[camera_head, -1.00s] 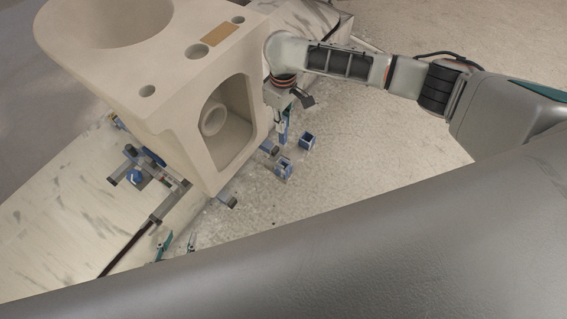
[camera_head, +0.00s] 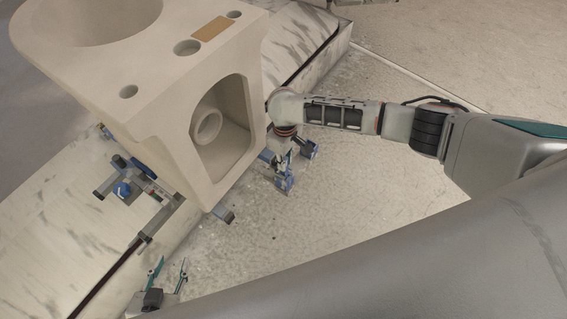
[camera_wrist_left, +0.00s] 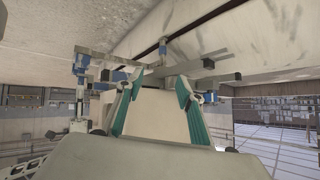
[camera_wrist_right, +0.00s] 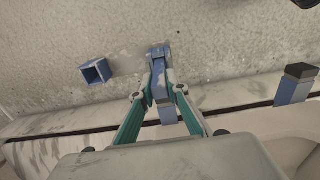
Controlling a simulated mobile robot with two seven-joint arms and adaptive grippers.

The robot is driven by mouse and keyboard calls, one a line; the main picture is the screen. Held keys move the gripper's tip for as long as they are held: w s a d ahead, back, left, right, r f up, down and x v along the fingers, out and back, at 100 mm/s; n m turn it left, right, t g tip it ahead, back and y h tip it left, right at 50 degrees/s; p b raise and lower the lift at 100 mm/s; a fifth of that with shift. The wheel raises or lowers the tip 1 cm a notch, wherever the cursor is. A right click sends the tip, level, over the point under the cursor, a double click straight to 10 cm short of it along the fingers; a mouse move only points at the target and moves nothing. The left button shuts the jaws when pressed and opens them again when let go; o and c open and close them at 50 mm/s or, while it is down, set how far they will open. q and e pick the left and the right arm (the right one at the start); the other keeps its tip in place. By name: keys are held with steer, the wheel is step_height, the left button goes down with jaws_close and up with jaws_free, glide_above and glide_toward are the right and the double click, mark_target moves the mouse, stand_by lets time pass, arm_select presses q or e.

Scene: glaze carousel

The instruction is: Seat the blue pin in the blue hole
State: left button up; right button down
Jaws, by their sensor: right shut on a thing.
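My right gripper (camera_wrist_right: 178,92) is shut on the blue pin (camera_wrist_right: 160,75), which points away from the wrist between the teal fingers. In the head view this gripper (camera_head: 285,158) is above a blue square socket (camera_head: 284,182), right of the ceramic piece. The pin's far end overlaps that socket in view. I cannot tell whether it is inside or only over it. A second blue socket (camera_head: 310,150) stands beside it; an open-topped blue socket also shows left of the pin in the right wrist view (camera_wrist_right: 97,72). My left gripper (camera_head: 169,268) is open and empty, also in its wrist view (camera_wrist_left: 160,84).
The large beige ceramic piece (camera_head: 150,75) stands close to the left of my right gripper on a grey frame with blue parts (camera_head: 120,188). A pale ledge (camera_head: 50,245) lies at left. The floor at right (camera_head: 400,220) is clear.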

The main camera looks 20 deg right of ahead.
step_height(320, 180, down, 2)
steer(key=shift+f, duration=0.15)
arm_select(q)
steer(key=shift+f, duration=0.1)
arm_select(e)
steer(key=c, duration=2)
jaws_free()
